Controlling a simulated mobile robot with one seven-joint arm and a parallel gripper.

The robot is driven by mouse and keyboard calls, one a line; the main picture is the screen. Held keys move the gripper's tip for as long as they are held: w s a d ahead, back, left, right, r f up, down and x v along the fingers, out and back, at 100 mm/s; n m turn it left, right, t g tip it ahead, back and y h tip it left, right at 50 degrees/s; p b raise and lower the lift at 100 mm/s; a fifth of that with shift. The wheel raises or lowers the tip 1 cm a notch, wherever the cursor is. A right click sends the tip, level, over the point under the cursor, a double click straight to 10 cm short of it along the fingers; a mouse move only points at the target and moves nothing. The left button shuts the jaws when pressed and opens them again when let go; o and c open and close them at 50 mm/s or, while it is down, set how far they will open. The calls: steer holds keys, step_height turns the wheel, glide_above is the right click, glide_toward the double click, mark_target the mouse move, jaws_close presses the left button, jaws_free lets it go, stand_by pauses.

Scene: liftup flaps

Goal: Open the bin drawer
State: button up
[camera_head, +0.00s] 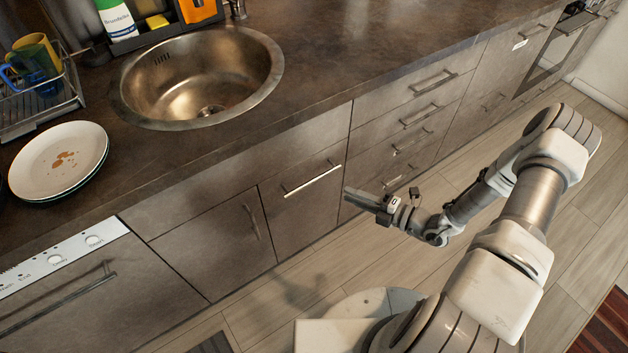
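A brown cabinet front (305,197) with a bright horizontal handle (312,181) stands below the counter, right of the sink. It is closed and fits the bin drawer, though no marking shows this. My gripper (352,196) is in front of the cabinets, to the right of this handle and a little lower in the picture. It points left and appears apart from the handle. Nothing is seen in it. The fingers overlap from this angle, so their opening is unclear.
A cabinet door (215,235) with a vertical handle is at left, beside a dishwasher (75,290). Closed drawers (410,100) stand at right. A round sink (200,78), stacked plates (58,160) and a dish rack (40,105) occupy the counter. Wooden floor (285,295) before the cabinets is clear.

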mark_target(314, 180)
steer(key=b+x, duration=0.1)
steer(key=x, duration=1.2)
steer(key=shift+b, duration=0.4)
jaws_close()
stand_by(0.6)
